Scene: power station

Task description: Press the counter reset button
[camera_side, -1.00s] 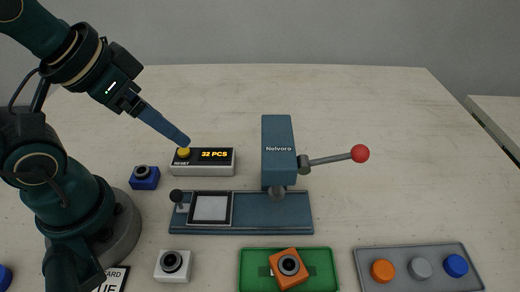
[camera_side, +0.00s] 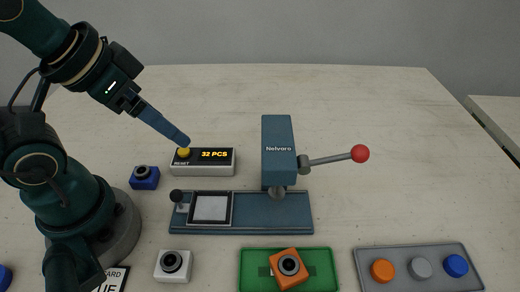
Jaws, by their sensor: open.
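The counter (camera_side: 217,165) is a light grey box with a black display reading "32 PCS". A yellow reset button (camera_side: 184,152) sits at its left end, above the label "RESET". My gripper (camera_side: 186,142) reaches down from the upper left, its blue fingers ending right at the yellow button. The fingertips appear just above or touching the button; I cannot tell which. A gap between the fingers is not visible from this side, and nothing shows held in them.
A blue-grey press (camera_side: 278,150) with a red-knobbed lever (camera_side: 360,153) stands right of the counter. A blue block (camera_side: 145,178), white block (camera_side: 173,266), green tray (camera_side: 322,262) with an orange block (camera_side: 289,278), and grey tray (camera_side: 400,254) with coloured discs lie around. The back table is clear.

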